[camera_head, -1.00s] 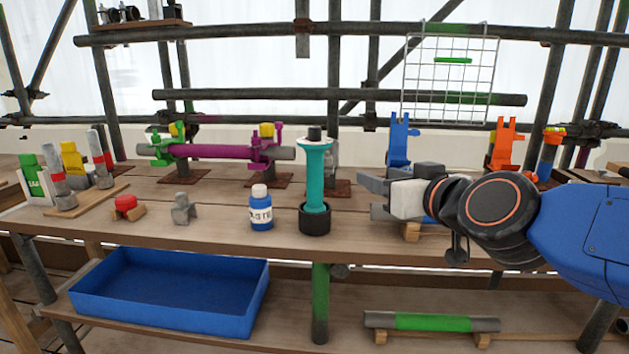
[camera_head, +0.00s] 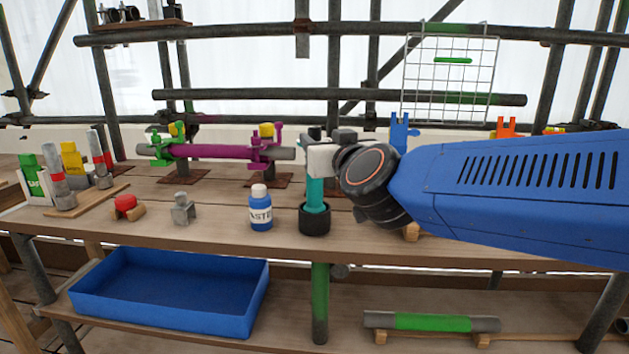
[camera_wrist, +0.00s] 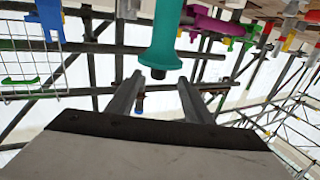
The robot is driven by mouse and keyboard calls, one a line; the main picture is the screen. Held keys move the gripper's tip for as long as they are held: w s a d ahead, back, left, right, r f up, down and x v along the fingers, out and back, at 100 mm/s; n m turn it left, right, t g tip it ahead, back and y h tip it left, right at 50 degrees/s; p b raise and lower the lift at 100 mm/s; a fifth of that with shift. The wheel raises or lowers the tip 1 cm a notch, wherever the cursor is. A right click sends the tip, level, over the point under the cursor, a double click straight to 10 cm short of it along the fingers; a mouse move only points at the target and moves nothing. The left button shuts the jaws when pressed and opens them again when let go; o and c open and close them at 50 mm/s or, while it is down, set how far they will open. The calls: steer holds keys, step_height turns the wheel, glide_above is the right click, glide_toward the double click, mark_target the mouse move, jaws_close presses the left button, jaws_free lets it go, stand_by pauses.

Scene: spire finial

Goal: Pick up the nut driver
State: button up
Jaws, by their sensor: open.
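The nut driver (camera_head: 315,192) has a teal handle and stands upright in a black round holder (camera_head: 314,220) on the bench. My gripper (camera_head: 313,142) is at the upper part of the handle and hides its top in the head view. In the wrist view, the flared teal end with a dark tip on the nut driver (camera_wrist: 162,45) lines up with the gap between the two open fingers (camera_wrist: 159,78). I cannot tell whether the fingertips reach past its sides. The jaws hold nothing.
A blue-and-white bottle (camera_head: 261,210) stands close left of the holder. A grey clamp piece (camera_head: 183,209) and a red part (camera_head: 125,205) sit further left. A magenta clamped tube (camera_head: 215,151) lies behind. A blue bin (camera_head: 165,290) is on the lower shelf.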

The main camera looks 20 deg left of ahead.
steer(key=x, duration=1)
steer(key=shift+w+a+f, duration=0.1)
steer(key=shift+w, duration=0.2)
jaws_close()
stand_by(1.2)
